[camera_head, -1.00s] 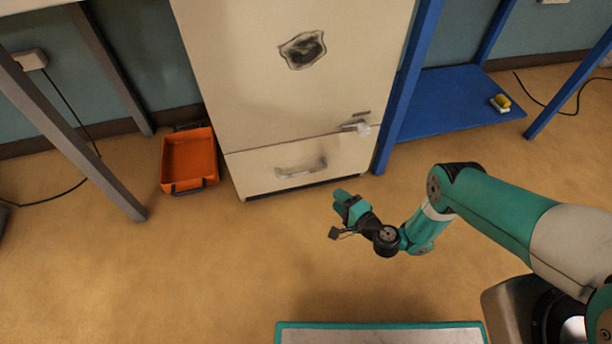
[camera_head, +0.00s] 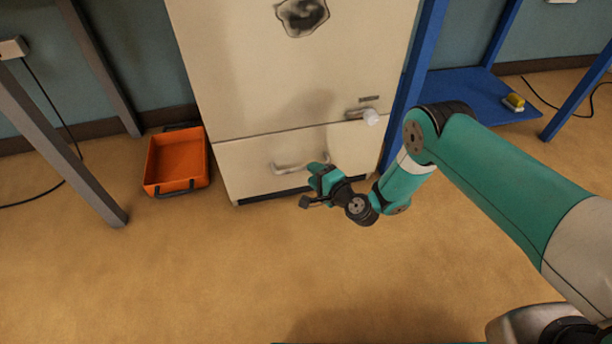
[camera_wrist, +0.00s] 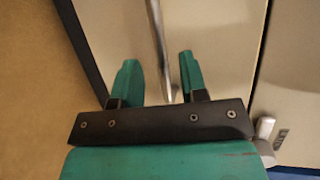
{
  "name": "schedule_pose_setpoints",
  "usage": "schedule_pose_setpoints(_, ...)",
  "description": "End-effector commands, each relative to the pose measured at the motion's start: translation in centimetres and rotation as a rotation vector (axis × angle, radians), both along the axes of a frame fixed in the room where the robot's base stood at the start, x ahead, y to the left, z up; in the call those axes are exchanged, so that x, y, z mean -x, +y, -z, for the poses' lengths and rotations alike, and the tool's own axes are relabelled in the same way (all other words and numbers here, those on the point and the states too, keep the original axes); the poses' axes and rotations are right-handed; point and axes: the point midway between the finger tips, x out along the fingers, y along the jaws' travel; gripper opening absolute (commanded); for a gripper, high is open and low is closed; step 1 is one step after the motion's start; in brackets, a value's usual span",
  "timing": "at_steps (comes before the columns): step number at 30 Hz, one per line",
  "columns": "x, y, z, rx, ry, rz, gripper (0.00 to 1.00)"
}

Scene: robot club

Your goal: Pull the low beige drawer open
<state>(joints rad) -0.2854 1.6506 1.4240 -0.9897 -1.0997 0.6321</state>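The low beige drawer (camera_head: 245,165) is the bottom front of the tall beige cabinet and looks shut. Its silver bar handle (camera_head: 287,168) runs across the drawer front; in the wrist view the handle (camera_wrist: 157,40) runs down between my fingers. My gripper (camera_head: 318,172) is at the right end of the handle in the head view, partly hiding it. In the wrist view my gripper (camera_wrist: 160,82) is open, with one green finger on each side of the bar and gaps between them. I cannot tell how deep the bar sits between the fingers.
The cabinet's upper door (camera_head: 290,75) has its own latch handle (camera_head: 362,115) above the drawer. An orange bin (camera_head: 178,160) stands on the floor at left. A blue shelf (camera_head: 465,105) stands at right. The floor (camera_head: 230,270) before the drawer is clear.

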Motion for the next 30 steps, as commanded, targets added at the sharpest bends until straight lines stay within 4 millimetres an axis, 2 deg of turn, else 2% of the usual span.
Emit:
schedule_pose_setpoints(3, -1.4, 1.2, 0.5, -0.001, -0.006, -0.001, 0.40)
schedule_pose_setpoints(9, -2.9, 2.3, 0.8, -0.001, -0.003, -0.001, 0.40)
schedule_pose_setpoints(20, -3.3, 2.6, 0.7, -0.002, 0.000, 0.001, 0.40)
schedule_pose_setpoints(21, -3.3, 2.6, 0.7, -0.002, 0.000, 0.001, 0.37)
schedule_pose_setpoints(26, -3.3, 2.6, 0.7, -0.002, 0.000, 0.002, 0.01)
schedule_pose_setpoints(30, -3.3, 2.6, 0.7, -0.002, 0.000, 0.002, 0.00)
